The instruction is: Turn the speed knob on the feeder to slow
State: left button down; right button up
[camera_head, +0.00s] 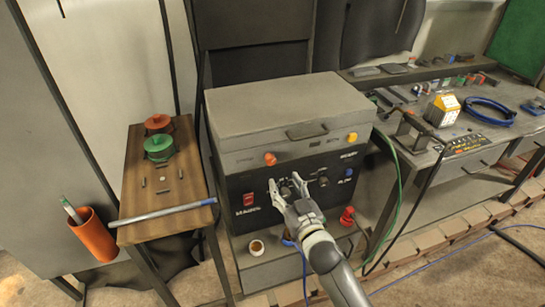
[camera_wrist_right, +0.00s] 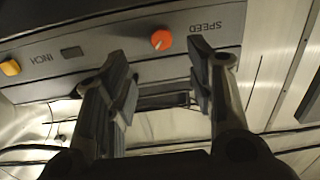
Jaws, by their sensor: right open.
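The feeder (camera_head: 290,110) is a grey box with a lid handle above a black control panel. Its orange speed knob (camera_head: 270,159) is on the left of the grey front face. In the right wrist view the knob (camera_wrist_right: 161,40) shows beside an upside-down SPEED label, with a small pale mark on it. My right gripper (camera_head: 287,184) is open and empty, in front of the black panel and below the knob in the head view. In the right wrist view its fingers (camera_wrist_right: 160,80) are spread, with the knob beyond the gap between them. My left gripper is out of view.
A yellow-orange INCH button (camera_head: 352,136) is on the feeder's right side. The black panel has a red switch (camera_head: 249,198) and other controls. A side table (camera_head: 140,190) with spools stands left; a workbench (camera_head: 470,150) stands right. A green cable hangs beside the feeder.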

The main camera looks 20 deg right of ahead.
aim_at(272, 162)
jog(key=w, duration=1)
jog(key=shift+w+a+p, duration=0.2)
jog(key=shift+a+p, duration=0.15)
jog(key=shift+p, duration=0.05)
jog(key=c, duration=1)
jog(key=shift+c, duration=0.2)
